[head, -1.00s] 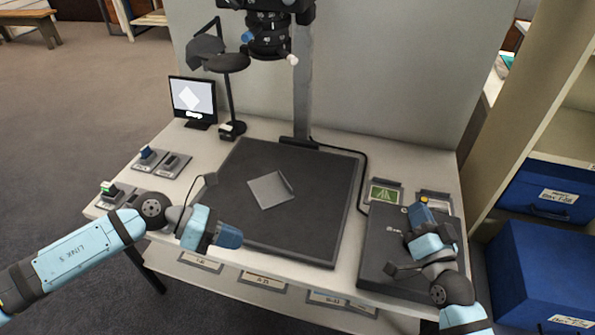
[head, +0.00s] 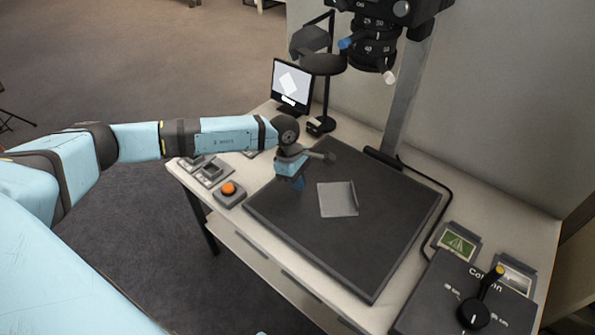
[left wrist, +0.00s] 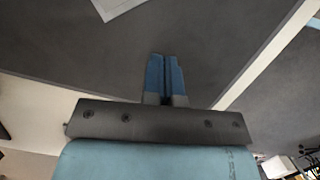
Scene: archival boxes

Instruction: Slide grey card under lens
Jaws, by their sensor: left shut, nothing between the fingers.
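The grey card (head: 338,199) lies flat on the dark base board (head: 350,262), with a raised strip along its right edge. A corner of it shows at the top of the left wrist view (left wrist: 118,6). The lens (head: 373,50) hangs above the back of the board on the column. My left gripper (head: 297,185) is over the board's left part, pointing down, to the left of the card and apart from it. Its blue fingers (left wrist: 166,75) are together with nothing between them. My right gripper is not in view.
A monitor (head: 292,84) showing a white tilted square and a dark lamp (head: 323,66) stand at the back left. An orange button (head: 229,188) sits on the table's left edge. A dark control box (head: 465,296) with a knob is at the front right. The board's front is clear.

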